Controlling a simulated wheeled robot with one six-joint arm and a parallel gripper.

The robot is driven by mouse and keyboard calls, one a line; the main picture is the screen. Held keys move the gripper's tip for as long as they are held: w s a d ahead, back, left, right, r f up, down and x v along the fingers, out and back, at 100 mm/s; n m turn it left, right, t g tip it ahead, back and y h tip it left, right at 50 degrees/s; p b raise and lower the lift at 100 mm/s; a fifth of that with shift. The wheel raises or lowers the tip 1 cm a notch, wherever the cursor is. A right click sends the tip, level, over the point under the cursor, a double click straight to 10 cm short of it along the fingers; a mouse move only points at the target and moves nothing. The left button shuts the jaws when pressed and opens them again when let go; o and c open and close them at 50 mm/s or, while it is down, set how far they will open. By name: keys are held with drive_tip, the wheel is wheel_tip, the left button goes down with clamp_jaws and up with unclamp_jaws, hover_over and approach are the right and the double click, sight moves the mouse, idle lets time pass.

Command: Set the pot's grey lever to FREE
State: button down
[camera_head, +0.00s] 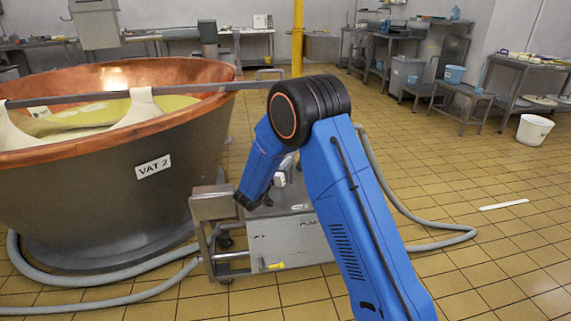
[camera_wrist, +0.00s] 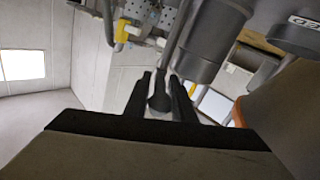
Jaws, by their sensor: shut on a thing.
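In the wrist view my gripper (camera_wrist: 161,88) has its two dark fingers on either side of a grey lever (camera_wrist: 160,102) with a rounded end. The gripper is shut on it. The lever's rod runs up the picture beside a grey cylindrical body (camera_wrist: 212,42), which looks like the pot. No FREE mark is readable, so I cannot tell the lever's setting. In the head view my blue arm reaches down to the pump cart (camera_head: 290,238). My gripper, the lever and the pot are hidden behind the arm there.
A yellow-handled fitting (camera_wrist: 126,31) is close to the lever on the left. Another grey part (camera_wrist: 298,28) with partly cut-off lettering is at upper right. The copper VAT 2 (camera_head: 120,190) stands left of the cart. A grey hose (camera_head: 440,242) lies on the floor; open floor is at right.

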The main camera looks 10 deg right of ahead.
drive_tip(key=c, duration=1.7)
unclamp_jaws()
drive_tip(key=shift+c, duration=0.2)
drive_tip(key=v, duration=1.7)
drive_tip(key=shift+a, duration=0.2)
drive_tip(key=shift+s, duration=0.1)
